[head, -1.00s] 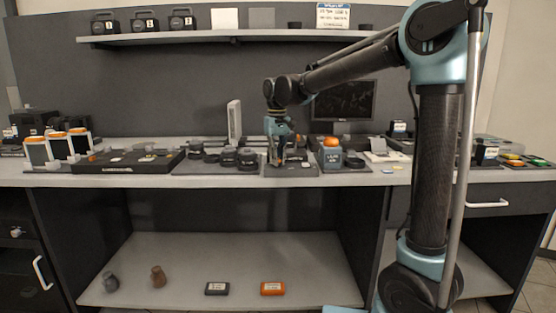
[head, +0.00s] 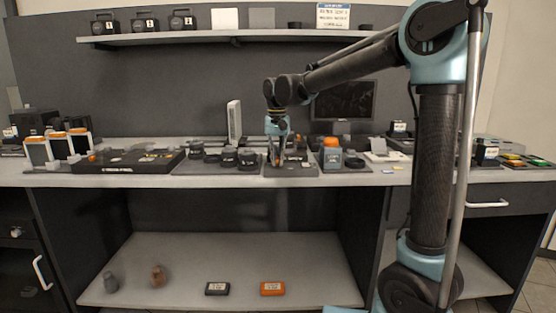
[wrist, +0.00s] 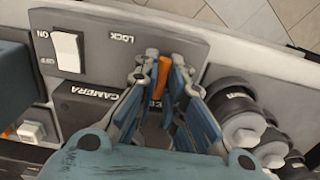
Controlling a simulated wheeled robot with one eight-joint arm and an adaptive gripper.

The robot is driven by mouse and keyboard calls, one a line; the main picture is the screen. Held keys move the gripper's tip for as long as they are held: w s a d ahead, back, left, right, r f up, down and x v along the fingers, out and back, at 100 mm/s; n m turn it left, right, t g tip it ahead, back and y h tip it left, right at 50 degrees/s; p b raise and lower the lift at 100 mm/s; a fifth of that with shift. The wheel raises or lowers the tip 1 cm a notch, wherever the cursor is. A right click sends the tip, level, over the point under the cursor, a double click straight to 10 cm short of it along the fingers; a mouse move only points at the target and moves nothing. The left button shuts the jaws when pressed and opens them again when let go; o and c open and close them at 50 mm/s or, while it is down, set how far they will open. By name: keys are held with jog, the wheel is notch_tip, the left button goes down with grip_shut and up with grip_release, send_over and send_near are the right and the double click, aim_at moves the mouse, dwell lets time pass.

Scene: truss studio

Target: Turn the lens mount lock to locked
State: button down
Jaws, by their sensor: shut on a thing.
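The lens mount lock is an orange lever (wrist: 161,75) on a grey panel (wrist: 100,28) in the wrist view. The panel carries the printed word LOCK, upside down in this view, left of the lever's tip. My gripper (wrist: 160,72) is shut on the lever, one finger on each side of it. Other lettering beside the lever is partly hidden by the fingers. In the head view my gripper (head: 279,160) is down at the panel on the bench, and the lever is too small to make out there.
A white ON/OFF rocker switch (wrist: 67,50) sits on the same panel. Black lenses (wrist: 240,118) stand close on the right in the wrist view. In the head view an orange-topped box (head: 331,155) stands right of my gripper and more lenses (head: 228,158) stand left.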

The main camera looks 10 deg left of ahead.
aim_at(278, 157)
jog(key=shift+w, duration=0.1)
jog(key=c, duration=1.7)
grip_release()
notch_tip(278, 157, up, 12)
jog(key=shift+f, duration=0.1)
